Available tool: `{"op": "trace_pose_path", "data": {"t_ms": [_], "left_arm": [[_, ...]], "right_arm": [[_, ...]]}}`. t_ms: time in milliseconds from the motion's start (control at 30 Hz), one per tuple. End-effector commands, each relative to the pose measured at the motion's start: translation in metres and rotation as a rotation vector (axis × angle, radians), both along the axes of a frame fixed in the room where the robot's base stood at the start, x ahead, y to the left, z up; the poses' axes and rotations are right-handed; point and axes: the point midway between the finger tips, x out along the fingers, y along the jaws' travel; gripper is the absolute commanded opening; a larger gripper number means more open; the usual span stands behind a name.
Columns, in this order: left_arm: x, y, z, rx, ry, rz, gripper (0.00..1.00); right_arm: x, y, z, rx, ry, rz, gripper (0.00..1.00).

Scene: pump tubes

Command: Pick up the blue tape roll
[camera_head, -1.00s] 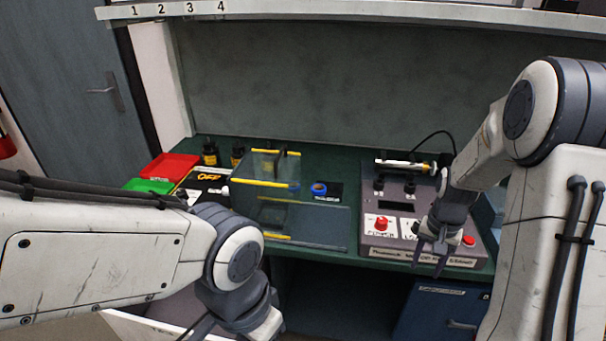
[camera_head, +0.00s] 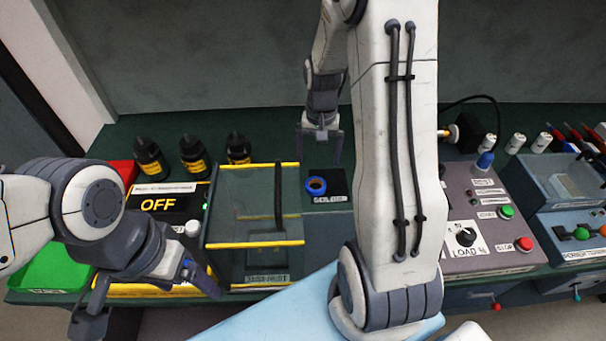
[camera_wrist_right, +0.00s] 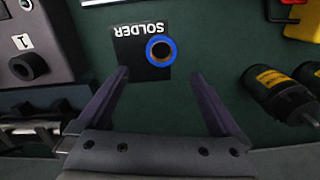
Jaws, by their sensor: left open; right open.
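The blue tape roll (camera_head: 316,186) lies flat on a black mat (camera_head: 336,190) marked "SOLDER" on the green bench. In the right wrist view the roll (camera_wrist_right: 161,50) lies ahead of the fingertips, near a corner of the mat (camera_wrist_right: 128,50). My right gripper (camera_head: 321,160) is open and empty, pointing down above and just behind the roll in the head view. It also shows in the right wrist view (camera_wrist_right: 160,75), with the roll roughly between the lines of its fingers. My left gripper (camera_head: 150,300) is open and empty at the bench's front left.
A clear box with yellow edges (camera_head: 255,225) stands left of the roll. Several black bottles (camera_head: 193,156) stand behind it. My right arm hides part of the bench right of the mat. A machine with a load knob (camera_head: 468,240) stands beyond.

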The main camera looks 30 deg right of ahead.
Motion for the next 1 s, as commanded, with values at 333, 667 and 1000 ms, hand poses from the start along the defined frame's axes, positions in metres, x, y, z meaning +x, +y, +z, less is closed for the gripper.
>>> {"op": "trace_pose_path", "data": {"t_ms": [333,667,1000], "left_arm": [[0.000,0.000,0.001,0.000,0.000,0.000,0.85],[0.000,0.000,0.009,0.000,0.000,0.000,0.85],[0.000,0.000,0.009,0.000,0.000,0.000,0.85]], "right_arm": [[0.000,0.005,-0.047,0.001,0.005,0.007,1.00],[-0.004,0.008,-0.086,0.002,0.006,0.006,1.00],[-0.003,0.007,-0.101,0.001,0.001,0.005,1.00]]}}
